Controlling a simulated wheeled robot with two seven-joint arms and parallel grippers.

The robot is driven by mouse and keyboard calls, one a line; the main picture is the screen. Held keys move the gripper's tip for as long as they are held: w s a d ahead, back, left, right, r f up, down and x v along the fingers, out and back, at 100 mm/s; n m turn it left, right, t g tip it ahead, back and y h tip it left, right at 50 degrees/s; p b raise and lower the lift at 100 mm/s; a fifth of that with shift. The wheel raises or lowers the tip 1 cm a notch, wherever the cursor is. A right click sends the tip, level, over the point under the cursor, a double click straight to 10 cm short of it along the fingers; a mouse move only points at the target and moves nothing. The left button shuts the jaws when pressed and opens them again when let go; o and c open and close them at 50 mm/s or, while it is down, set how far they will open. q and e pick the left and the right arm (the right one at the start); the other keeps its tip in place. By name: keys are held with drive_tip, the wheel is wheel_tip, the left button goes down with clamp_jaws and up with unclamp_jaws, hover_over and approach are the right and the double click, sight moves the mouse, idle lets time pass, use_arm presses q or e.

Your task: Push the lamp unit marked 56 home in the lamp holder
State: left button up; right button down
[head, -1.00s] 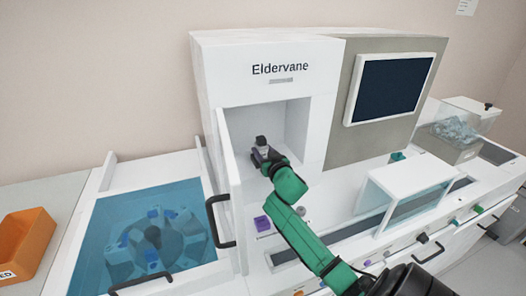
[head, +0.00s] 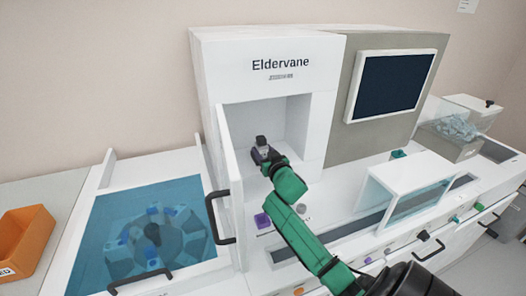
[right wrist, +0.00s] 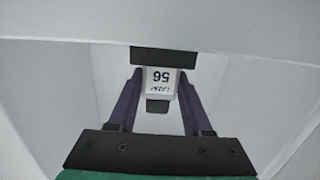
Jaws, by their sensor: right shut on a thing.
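The lamp unit (right wrist: 161,80) shows in the right wrist view as a white block with the mark 56 upside down and dark parts above and below it. In the head view the lamp unit (head: 261,141) is a small dark-topped piece inside the open recess of the white Eldervane machine. My right gripper (right wrist: 160,88) is shut on it, with a purple finger on each side. It also shows in the head view (head: 261,148), reaching into the recess. I cannot make out the lamp holder for certain or how deep the unit sits. My left gripper is not in view.
The open white door (head: 233,190) stands close to the left of my right arm, and the recess walls (head: 298,125) surround the gripper. A blue-covered carousel (head: 152,240) lies to the left. A clear-sided white cover (head: 408,185) stands to the right.

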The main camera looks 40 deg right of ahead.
drive_tip(key=shift+f, duration=0.3)
idle(0.5)
drive_tip(key=shift+c, duration=1.3)
unclamp_jaws()
drive_tip(key=shift+s, duration=0.1)
drive_tip(key=b+v, duration=0.3)
drive_tip(key=v, duration=1.1)
drive_tip(key=shift+s, duration=0.15)
drive_tip(key=shift+a, duration=0.1)
